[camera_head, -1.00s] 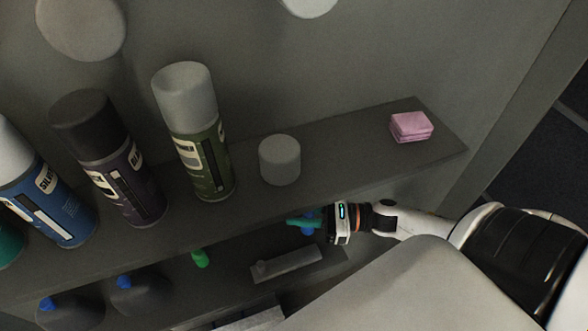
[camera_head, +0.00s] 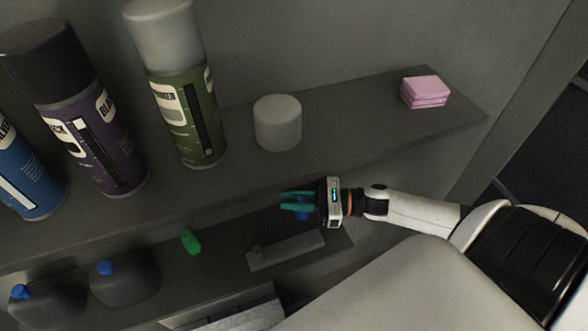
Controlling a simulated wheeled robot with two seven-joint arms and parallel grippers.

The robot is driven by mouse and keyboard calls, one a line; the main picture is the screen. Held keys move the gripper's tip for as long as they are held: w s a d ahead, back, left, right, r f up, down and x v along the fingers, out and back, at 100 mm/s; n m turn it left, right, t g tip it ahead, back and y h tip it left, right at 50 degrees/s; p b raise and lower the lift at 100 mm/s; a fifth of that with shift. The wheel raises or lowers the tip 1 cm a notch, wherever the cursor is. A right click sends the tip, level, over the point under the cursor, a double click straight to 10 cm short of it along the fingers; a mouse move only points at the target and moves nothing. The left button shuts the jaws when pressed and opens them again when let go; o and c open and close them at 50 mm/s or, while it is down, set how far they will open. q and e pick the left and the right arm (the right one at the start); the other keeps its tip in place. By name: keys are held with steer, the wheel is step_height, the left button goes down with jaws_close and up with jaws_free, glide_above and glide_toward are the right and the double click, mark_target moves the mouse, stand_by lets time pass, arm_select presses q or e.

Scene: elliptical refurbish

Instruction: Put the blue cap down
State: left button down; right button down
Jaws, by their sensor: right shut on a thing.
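My right gripper (camera_head: 284,201) reaches in from the right over the lower shelf (camera_head: 215,258), below the upper shelf's front edge. Its teal fingers are shut on a small blue cap (camera_head: 302,214), mostly hidden behind them. I cannot tell whether the cap touches the shelf. My left gripper is not in view.
The upper shelf (camera_head: 345,125) holds several spray cans, a grey cylinder (camera_head: 278,123) and pink sponges (camera_head: 425,92). The lower shelf holds dark bottles (camera_head: 125,278) with blue tops, a small green object (camera_head: 190,242) and a grey flat piece (camera_head: 285,250). Bare shelf lies between the last two.

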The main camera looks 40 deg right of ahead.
steer(key=c, duration=1.3)
jaws_free()
steer(key=shift+r, duration=0.1)
steer(key=v, duration=1.2)
